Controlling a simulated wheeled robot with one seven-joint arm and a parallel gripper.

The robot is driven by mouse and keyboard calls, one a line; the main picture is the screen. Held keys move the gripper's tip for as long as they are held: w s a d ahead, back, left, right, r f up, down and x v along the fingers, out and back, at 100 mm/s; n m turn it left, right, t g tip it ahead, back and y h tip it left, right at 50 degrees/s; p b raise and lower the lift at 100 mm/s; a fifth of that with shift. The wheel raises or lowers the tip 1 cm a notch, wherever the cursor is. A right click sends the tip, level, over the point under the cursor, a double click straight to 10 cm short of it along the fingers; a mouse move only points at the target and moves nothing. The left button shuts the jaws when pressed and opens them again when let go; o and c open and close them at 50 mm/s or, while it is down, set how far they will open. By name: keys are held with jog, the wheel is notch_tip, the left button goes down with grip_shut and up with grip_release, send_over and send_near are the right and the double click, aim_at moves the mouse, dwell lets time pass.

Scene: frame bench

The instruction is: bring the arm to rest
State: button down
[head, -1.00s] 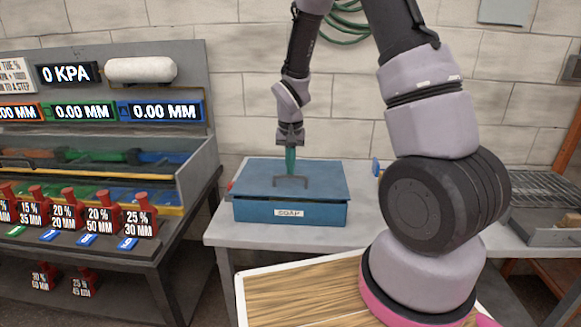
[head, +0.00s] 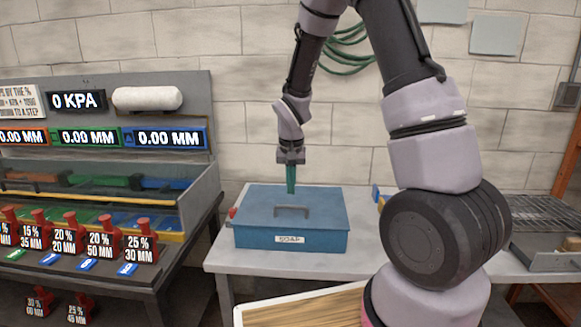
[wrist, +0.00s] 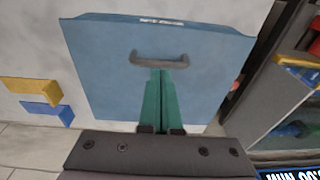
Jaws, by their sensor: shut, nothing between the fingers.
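My gripper (head: 291,180) hangs pointing down over the blue box labelled SOAP, with its green fingers together and nothing between them. In the wrist view my gripper (wrist: 160,100) shows its green fingers side by side in front of the box lid. The blue box (head: 270,240) stands on the grey table with its lid down and a dark handle (head: 292,209) on top. The handle also shows in the wrist view (wrist: 160,61), just beyond the fingertips. My arm arches up from the lower right and comes down to the box.
A grey rack (head: 200,95) with displays, coloured bars and several red weights stands at the left. A wire tray (head: 550,225) lies on the bench at the right. Blue and yellow blocks (wrist: 35,100) lie beside the box. Green hose (head: 345,50) hangs on the wall.

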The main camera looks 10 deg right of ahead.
jog(key=s+d+r+t+y, duration=0.15)
jog(key=s+r, duration=0.35)
jog(key=r, duration=0.6)
jog(key=s+d+r+t, duration=0.1)
jog(key=s+d+r, duration=0.3)
jog(key=r, duration=0.7)
jog(key=s+r+t, duration=0.3)
jog(key=s+r, duration=0.3)
jog(key=s, duration=0.6)
jog(key=shift+d+m+y, duration=0.2)
jog(key=shift+m+y, duration=0.1)
jog(key=shift+y, duration=0.15)
jog(key=shift+r, duration=0.1)
